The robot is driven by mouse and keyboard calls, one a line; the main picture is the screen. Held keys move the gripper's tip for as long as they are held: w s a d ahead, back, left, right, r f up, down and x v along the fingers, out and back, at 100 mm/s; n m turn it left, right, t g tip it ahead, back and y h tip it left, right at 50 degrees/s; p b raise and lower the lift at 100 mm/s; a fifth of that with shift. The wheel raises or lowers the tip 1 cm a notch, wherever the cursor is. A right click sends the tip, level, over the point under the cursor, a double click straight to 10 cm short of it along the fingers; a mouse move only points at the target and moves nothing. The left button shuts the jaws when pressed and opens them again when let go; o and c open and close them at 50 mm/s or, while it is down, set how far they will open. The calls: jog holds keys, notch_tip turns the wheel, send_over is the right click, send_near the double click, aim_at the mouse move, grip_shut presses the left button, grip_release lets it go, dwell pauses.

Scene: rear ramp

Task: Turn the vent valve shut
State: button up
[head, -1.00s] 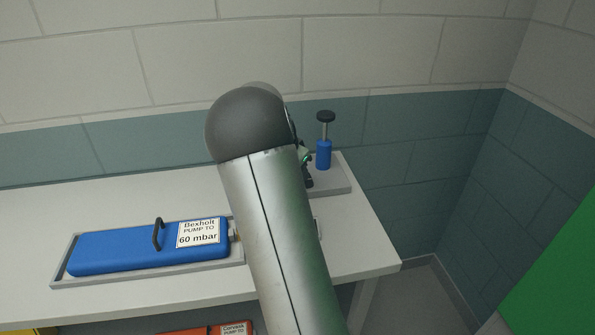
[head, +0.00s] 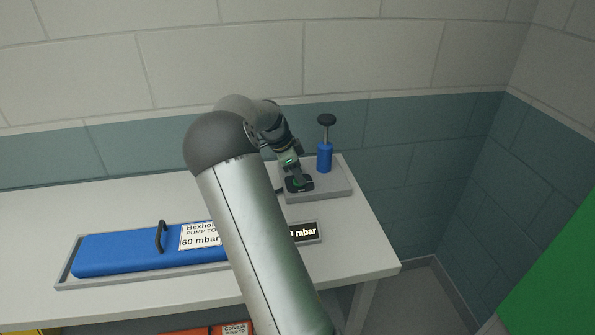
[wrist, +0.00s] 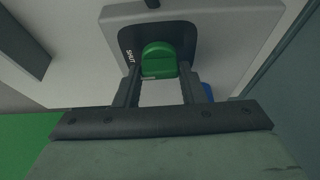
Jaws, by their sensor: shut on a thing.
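The vent valve is a green round knob (wrist: 158,58) on a dark plate in the wrist view. The word SHUT is printed on the plate, left of the knob. A small pale mark shows on the knob's near edge; I cannot tell for sure where the knob points. My gripper (wrist: 159,74) is shut on the knob, one finger on each side. In the head view my gripper (head: 298,178) is down at the grey base of the blue hand pump (head: 324,158), just left of the pump. My gripper hides most of the valve there.
A blue case (head: 125,252) with a dark handle and a label reading 60 mbar lies in a grey tray on the white bench (head: 350,258). A dark display (head: 308,232) ending in "0 mbar" is partly behind my arm. Orange things sit below the bench. The wall is close behind.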

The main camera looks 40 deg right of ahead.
dwell(0.4)
jog(key=o, duration=1)
jog(key=shift+r, duration=0.1)
jog(key=b+v, duration=0.1)
jog(key=v, duration=1.6)
jog(key=shift+w+r, duration=0.1)
jog(key=shift+w, duration=0.05)
jog(key=s+a+f+n+y, duration=0.1)
jog(key=s+a+f+n, duration=0.3)
jog(key=s+a+n, duration=0.4)
jog(key=s+a+f+n+t+y, duration=0.1)
jog(key=s+a+f+n, duration=0.4)
jog(key=s+a, duration=0.5)
jog(key=s+a+f+n+t+y, duration=0.1)
jog(key=s+a+f+n, duration=0.3)
jog(key=s+a+n, duration=0.5)
jog(key=shift+s+a+f+n+y, duration=0.1)
jog(key=shift+s+n+y, duration=0.25)
jog(key=shift+s, duration=0.5)
jog(key=shift+s+f+n+y, duration=0.15)
jog(key=shift+s+n, duration=0.3)
jog(key=shift+s, duration=0.45)
